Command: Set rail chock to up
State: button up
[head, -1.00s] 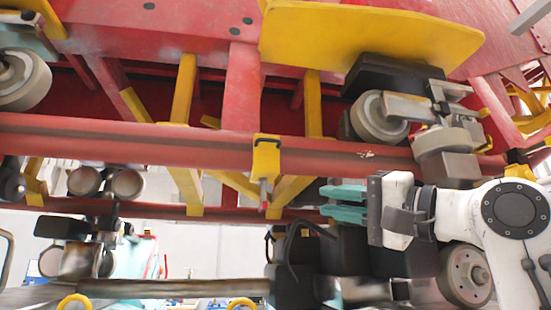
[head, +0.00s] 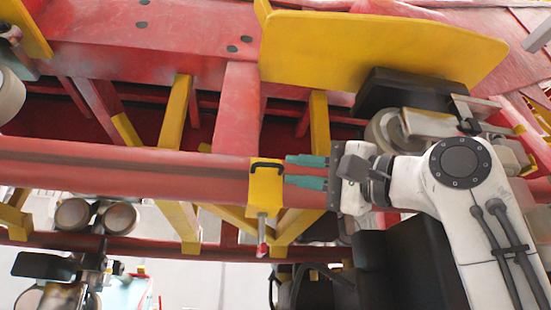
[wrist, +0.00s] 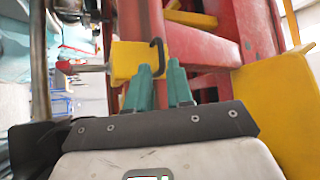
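The rail chock is a yellow block (head: 265,187) on the red rail. It has a black hooked handle on its upper part (head: 268,166) and a metal rod with a red tip (head: 262,240) hanging below it. In the wrist view the chock (wrist: 128,62) and its black handle (wrist: 158,52) are just beyond my fingertips. My gripper (head: 290,171) has teal fingers that point left at the block's right side, one above the other, with a gap between them. Whether a fingertip touches the block or handle is unclear.
The red rail (head: 110,170) runs across behind the chock. Yellow braces (head: 176,115) stand to the left.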

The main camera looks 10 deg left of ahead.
aim_at(271, 166)
jog(key=shift+p+x, duration=0.95)
jog(key=shift+x, duration=1.8)
jog(key=shift+c, duration=0.2)
grip_shut()
